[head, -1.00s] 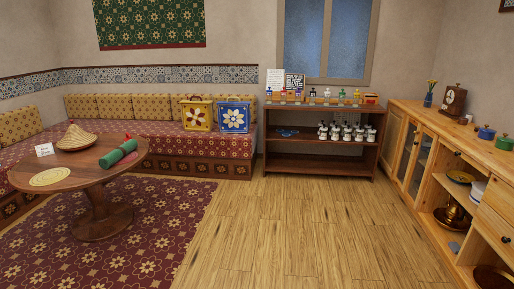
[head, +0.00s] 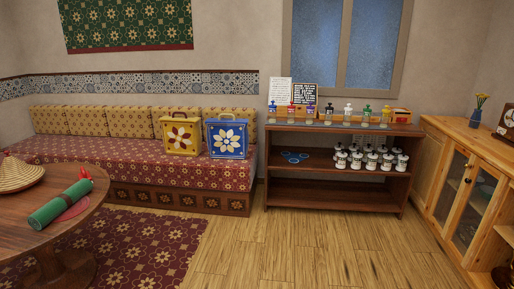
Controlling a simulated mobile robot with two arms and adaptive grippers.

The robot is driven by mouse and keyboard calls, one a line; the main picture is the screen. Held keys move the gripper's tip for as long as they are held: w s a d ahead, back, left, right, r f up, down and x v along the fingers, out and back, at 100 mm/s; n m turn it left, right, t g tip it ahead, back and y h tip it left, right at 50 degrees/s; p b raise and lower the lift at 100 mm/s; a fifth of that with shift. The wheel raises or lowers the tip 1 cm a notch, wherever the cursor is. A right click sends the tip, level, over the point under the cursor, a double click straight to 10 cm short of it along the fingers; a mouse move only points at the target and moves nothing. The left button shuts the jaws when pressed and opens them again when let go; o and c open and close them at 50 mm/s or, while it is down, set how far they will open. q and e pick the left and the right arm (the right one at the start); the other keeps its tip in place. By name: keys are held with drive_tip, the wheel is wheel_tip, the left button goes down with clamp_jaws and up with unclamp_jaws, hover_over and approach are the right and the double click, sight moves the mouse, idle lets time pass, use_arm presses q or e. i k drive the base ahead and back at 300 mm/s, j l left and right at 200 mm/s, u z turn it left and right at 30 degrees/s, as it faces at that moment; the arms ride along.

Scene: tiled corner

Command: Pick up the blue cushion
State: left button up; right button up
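The blue cushion (head: 226,137) is a blue square piece with a white flower on its face and a handle-like loop on top. It stands upright on the red patterned bench (head: 100,158), near the bench's right end. A similar yellow piece (head: 181,133) with a dark red flower stands just left of it. Neither of my grippers shows in the head view.
A round wooden table (head: 92,208) with a green roll (head: 60,203) and a woven cone lid (head: 18,174) stands at the left. A dark shelf (head: 335,196) holds bottles and jars right of the bench. A wooden cabinet (head: 455,190) lines the right side. The floor (head: 270,255) ahead is clear.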

sight(227, 138)
drive_tip(key=i, duration=4.15)
